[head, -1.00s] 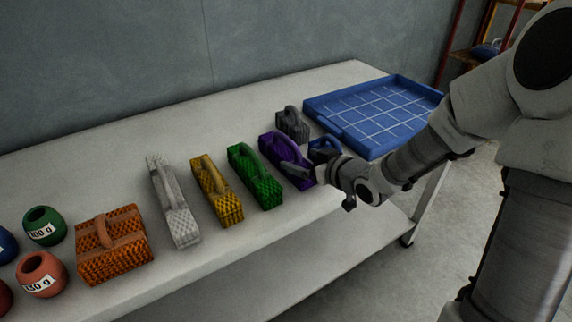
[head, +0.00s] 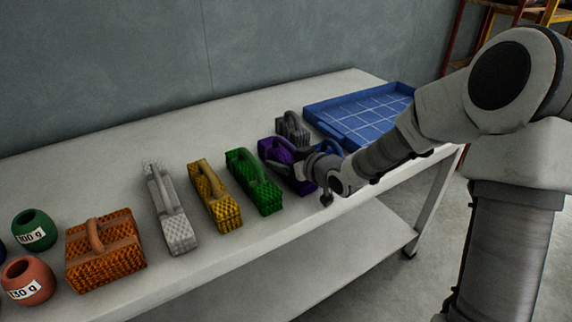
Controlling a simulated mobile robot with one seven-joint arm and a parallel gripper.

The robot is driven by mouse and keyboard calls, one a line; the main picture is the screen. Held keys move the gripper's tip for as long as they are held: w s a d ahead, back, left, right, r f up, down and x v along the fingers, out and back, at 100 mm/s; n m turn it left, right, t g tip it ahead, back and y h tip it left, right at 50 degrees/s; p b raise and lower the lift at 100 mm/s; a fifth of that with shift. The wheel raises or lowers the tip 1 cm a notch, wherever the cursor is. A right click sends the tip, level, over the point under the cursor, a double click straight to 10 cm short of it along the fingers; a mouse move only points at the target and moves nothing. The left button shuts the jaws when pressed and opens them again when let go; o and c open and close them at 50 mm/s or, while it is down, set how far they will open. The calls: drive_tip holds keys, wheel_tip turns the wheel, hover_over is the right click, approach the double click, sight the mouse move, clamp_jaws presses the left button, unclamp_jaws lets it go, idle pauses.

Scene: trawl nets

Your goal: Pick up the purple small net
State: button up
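The purple small net (head: 276,151) is a long block with a handle on top. It stands on the white table between the green net (head: 253,181) and a blue item that my arm partly covers. My gripper (head: 290,168) is at the purple net, over its near right part, and hides some of its handle. The fingers are dark and small here, and I cannot tell whether they are open or shut on the handle. The net looks level on the table.
To the left stand a yellow net (head: 215,196), a white net (head: 169,208) and an orange net (head: 104,251). Round weights (head: 35,230) are at the far left. A grey net (head: 292,127) and a blue tray (head: 345,148) lie behind. The left back of the table is clear.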

clamp_jaws()
drive_tip(key=shift+r, duration=0.1)
